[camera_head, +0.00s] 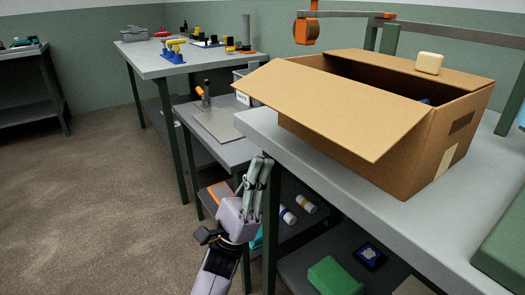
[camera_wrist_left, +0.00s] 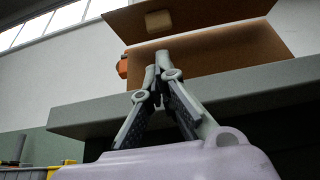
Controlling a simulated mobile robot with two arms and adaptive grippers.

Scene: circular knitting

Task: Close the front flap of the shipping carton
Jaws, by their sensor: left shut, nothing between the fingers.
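The brown shipping carton (camera_head: 400,165) stands on a grey table. Its large front flap (camera_head: 330,102) is open and sticks out over the table edge, sloping slightly down. A flap on the far side (camera_head: 385,64) lies about level beside the carton's opening, with a cream block (camera_head: 429,63) on it. My left gripper (camera_head: 261,160) is shut and empty, pointing up in front of the table edge, below the flap and apart from it. In the left wrist view, its fingertips (camera_wrist_left: 163,55) overlap the carton's brown board (camera_wrist_left: 220,50); contact cannot be told. My right gripper is out of view.
The grey table edge (camera_head: 300,170) lies close to my left gripper. A lower shelf holds a green box (camera_head: 335,277) and small bottles. A lower side table (camera_head: 222,125) stands left of the carton. Open floor (camera_head: 90,190) lies further left.

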